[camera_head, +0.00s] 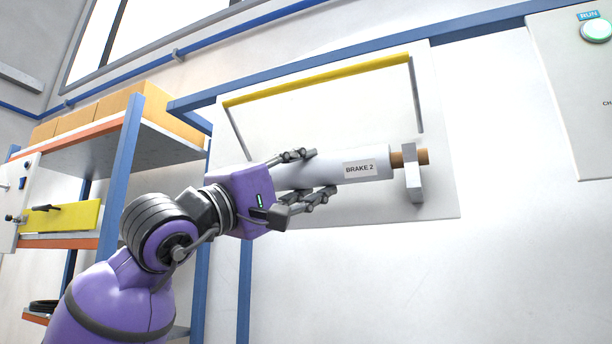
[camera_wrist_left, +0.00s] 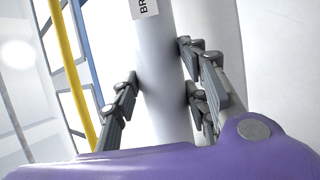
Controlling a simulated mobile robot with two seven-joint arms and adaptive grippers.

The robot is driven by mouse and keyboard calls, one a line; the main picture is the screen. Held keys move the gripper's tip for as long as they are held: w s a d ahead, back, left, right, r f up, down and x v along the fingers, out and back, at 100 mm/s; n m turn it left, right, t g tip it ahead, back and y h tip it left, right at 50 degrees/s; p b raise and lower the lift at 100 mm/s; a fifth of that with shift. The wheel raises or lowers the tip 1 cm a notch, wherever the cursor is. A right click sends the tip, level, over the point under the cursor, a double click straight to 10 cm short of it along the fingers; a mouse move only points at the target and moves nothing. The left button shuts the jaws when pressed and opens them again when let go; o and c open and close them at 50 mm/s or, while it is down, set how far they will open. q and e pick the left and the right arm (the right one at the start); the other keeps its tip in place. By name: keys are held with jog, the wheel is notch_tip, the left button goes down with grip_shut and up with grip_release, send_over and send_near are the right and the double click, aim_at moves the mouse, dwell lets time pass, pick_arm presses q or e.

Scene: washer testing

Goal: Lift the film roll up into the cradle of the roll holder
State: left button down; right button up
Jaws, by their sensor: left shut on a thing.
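The film roll (camera_head: 350,165) is a pale cylinder with a "BRAKE 2" label and a brown core end. It is up in front of the white panel of the roll holder (camera_head: 440,190). The core's right end lies at the grey cradle arm (camera_head: 413,186); I cannot tell whether it rests in it. The roll's left end is hidden behind my gripper. My left gripper (camera_head: 318,175) is shut around the roll's left part. In the left wrist view the roll (camera_wrist_left: 165,75) runs between the fingers (camera_wrist_left: 160,95). My right gripper is not in view.
A yellow bar (camera_head: 320,79) on two thin arms spans the panel above the roll. A shelf with orange boxes (camera_head: 90,115) and blue posts stands at the left. A control box (camera_head: 575,90) with a green button is at the upper right. The wall below is clear.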

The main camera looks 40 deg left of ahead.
pick_arm(q)
jog(key=c, duration=0.9)
grip_release()
jog(key=shift+c, duration=0.2)
jog(key=shift+s+f, duration=0.1)
jog(key=v, duration=1.1)
jog(key=shift+s, duration=0.4)
jog(key=shift+f, duration=0.15)
